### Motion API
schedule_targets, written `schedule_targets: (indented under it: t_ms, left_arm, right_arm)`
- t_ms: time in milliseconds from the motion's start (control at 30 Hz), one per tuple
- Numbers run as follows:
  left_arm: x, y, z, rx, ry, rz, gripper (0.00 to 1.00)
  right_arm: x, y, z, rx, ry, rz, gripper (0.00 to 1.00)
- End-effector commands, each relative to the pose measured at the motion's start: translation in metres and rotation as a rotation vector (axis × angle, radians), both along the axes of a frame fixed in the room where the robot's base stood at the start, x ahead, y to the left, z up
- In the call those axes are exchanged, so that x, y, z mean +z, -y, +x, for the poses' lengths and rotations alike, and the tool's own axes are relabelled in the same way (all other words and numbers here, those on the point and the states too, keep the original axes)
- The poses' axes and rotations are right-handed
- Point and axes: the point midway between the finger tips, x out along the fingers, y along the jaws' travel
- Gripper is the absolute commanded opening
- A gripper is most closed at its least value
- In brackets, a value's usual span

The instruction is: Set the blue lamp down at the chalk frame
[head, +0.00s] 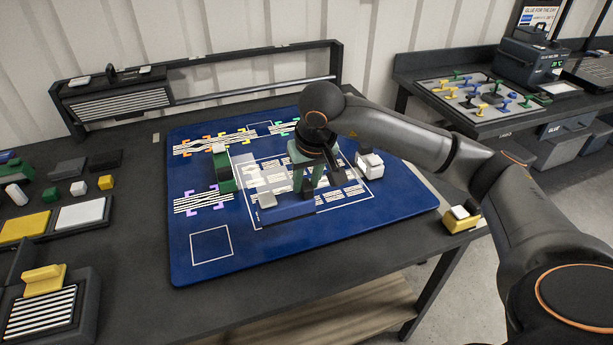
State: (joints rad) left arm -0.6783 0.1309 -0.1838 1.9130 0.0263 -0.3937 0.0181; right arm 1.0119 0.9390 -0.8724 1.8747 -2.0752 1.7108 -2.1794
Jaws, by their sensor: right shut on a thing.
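My right gripper (309,190) reaches over the blue mat from the right, pointing down. It is shut on a long dark blue piece (286,214) with a pale grey block on its left end, which looks like the blue lamp. My fingers hide part of it, and I cannot tell whether it touches the mat. A thin white square outline (211,245), which looks like the chalk frame, is drawn at the mat's front left. It is empty and lies to the left of the held piece. My left gripper is not in view.
The blue mat (330,222) has striped patches with coloured corner marks. A green and black block (222,170) and a white block (370,165) stand on it. A yellow and white piece (460,218) is at the table's right edge. Trays and small blocks crowd the left.

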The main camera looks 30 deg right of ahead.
Motion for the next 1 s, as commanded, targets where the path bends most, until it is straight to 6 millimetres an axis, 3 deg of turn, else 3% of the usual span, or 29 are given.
schedule_targets:
  t_ms: [500, 1000]
  left_arm:
    - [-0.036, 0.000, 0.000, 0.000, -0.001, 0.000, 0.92]
    - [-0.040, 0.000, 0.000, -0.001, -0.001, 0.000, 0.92]
  right_arm:
    - [-0.051, 0.000, 0.000, 0.000, 0.002, 0.002, 0.00]
    - [-0.059, 0.000, 0.000, 0.000, 0.002, 0.002, 0.00]
